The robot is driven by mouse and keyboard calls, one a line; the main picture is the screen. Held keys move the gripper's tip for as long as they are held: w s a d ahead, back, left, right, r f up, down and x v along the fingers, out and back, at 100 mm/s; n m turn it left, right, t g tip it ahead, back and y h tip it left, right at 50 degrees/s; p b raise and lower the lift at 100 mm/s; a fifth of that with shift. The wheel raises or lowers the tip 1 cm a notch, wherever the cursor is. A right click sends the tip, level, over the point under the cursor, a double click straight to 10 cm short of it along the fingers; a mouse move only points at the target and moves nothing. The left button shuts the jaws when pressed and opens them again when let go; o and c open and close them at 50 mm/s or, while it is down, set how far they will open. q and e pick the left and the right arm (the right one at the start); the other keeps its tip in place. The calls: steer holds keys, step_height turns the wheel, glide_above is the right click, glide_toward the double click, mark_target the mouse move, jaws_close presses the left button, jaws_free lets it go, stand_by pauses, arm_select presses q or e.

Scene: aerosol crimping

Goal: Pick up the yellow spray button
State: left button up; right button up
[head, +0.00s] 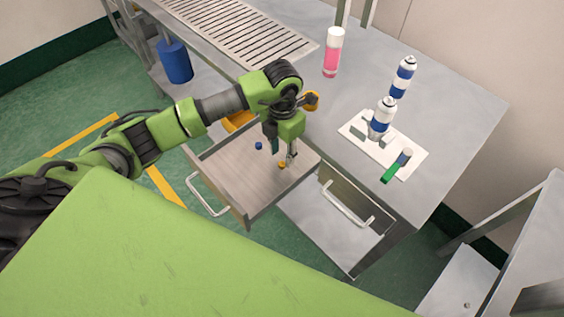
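The yellow spray button (281,165) is a small orange-yellow piece lying on the floor of the open drawer (222,181). My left gripper (284,155) reaches down into the drawer with its fingers apart, just above and beside the button in the picture. I see nothing between the fingers. Whether a fingertip touches the button is too small to tell. A small blue button (259,145) lies farther back and left in the drawer. My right gripper is not in view.
The metal table (455,110) bears a white plate (408,165) with a blue-and-white can (382,117) and a green-based item (391,173). Another such can (402,77) and a pink bottle (332,52) stand behind. A second drawer front with a handle (346,205) is at right.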

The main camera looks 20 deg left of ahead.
mark_target(283, 163)
arm_select(q)
step_height(283, 163, down, 4)
steer(key=shift+r, duration=0.25)
steer(key=c, duration=0.7)
steer(key=shift+r, duration=0.15)
steer(key=shift+c, duration=0.2)
